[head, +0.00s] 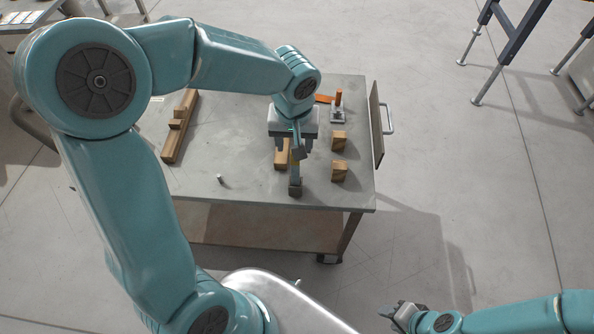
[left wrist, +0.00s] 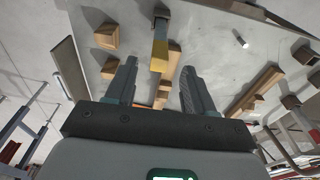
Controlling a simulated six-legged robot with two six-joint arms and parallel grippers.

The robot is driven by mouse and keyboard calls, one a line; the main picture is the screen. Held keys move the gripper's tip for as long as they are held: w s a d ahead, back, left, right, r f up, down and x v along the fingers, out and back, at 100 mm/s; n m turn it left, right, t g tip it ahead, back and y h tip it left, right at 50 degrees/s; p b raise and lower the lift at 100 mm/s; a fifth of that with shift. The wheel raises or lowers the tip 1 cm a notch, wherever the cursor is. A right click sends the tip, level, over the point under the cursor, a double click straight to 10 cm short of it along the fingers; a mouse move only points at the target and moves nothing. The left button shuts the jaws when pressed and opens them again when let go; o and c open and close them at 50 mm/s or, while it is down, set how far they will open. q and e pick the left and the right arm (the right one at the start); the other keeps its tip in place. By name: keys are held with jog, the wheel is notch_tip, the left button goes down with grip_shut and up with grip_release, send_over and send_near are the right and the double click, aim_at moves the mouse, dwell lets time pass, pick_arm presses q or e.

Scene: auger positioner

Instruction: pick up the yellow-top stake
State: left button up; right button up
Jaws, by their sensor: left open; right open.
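The yellow-top stake (head: 295,172) stands upright on the table, its foot in a dark block (head: 295,189). In the left wrist view the yellow top (left wrist: 159,60) points toward my gripper, with the grey shaft (left wrist: 160,33) behind it. My left gripper (head: 293,147) is open above the table. In the left wrist view the yellow top appears between its two fingertips (left wrist: 158,66); contact cannot be seen. The wrist and fingers hide part of the stake in the head view. My right gripper (head: 393,313) is open and empty at the lower right, away from the table.
Wooden blocks (head: 339,171) and (head: 338,141) stand right of the stake; another block (head: 281,158) is close behind it. An orange-handled piece (head: 338,98) stands farther back. A long wooden piece (head: 179,130) lies left. A small pale cylinder (head: 220,178) stands on mostly clear tabletop.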

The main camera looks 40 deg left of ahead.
aim_at(295, 166)
pick_arm(q)
jog(key=shift+a+f, duration=0.25)
jog(key=shift+f, duration=1)
jog(key=f, duration=0.2)
jog(key=w+f, duration=0.1)
jog(key=f, duration=0.1)
jog(key=shift+a+f+p, duration=0.1)
jog(key=shift+f+p, duration=0.25)
grip_shut()
